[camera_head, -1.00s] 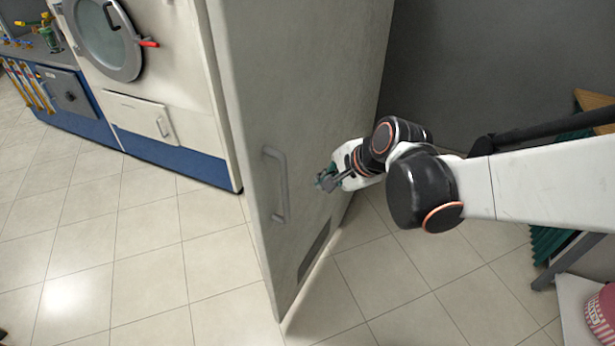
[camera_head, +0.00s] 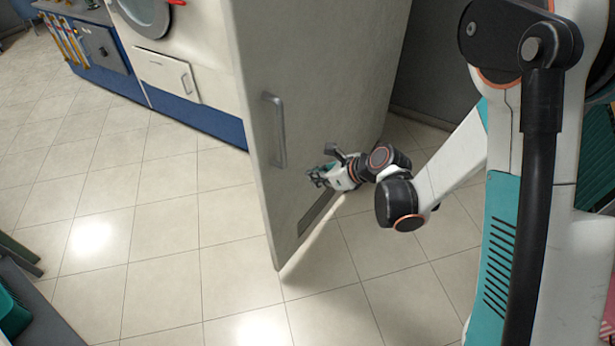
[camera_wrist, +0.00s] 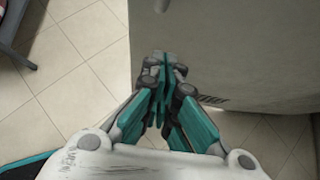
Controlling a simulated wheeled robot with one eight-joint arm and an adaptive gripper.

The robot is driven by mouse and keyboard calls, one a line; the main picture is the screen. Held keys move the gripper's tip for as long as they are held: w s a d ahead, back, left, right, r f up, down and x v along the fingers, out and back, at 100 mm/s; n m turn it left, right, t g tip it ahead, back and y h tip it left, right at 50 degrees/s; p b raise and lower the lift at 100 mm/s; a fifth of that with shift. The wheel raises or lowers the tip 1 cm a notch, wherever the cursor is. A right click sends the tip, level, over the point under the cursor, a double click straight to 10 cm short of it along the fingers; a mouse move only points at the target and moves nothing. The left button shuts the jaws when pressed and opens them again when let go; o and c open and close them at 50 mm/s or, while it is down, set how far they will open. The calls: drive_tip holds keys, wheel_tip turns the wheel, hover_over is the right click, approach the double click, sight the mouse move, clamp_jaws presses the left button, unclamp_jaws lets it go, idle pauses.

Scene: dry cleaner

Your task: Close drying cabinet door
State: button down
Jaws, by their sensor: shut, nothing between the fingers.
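The drying cabinet door (camera_head: 318,100) is a tall grey panel standing open, its lower front corner jutting out over the tiled floor. A vertical metal handle (camera_head: 276,130) is on its face near the left edge. My gripper (camera_head: 317,178) is right of and below the handle, in front of the door face. In the wrist view my gripper (camera_wrist: 163,68) shows its teal fingers together and empty, with the door (camera_wrist: 230,50) beyond and to the right. I cannot tell whether the fingertips touch the door. The cabinet's inside is hidden.
A white and blue cleaning machine (camera_head: 185,75) stands behind the door at the left. Open tiled floor (camera_head: 150,215) lies left and in front. A dark-topped table edge with a teal item (camera_head: 12,312) is at the lower left.

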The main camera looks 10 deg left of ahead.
drive_tip(key=b, duration=0.3)
approach(278, 176)
wheel_tip(278, 176, down, 3)
drive_tip(key=shift+w+a+b, duration=0.3)
drive_tip(key=shift+w+a, duration=0.05)
drive_tip(key=shift+a, duration=0.45)
drive_tip(key=shift+w+a+b, duration=0.3)
drive_tip(key=shift+a, duration=0.45)
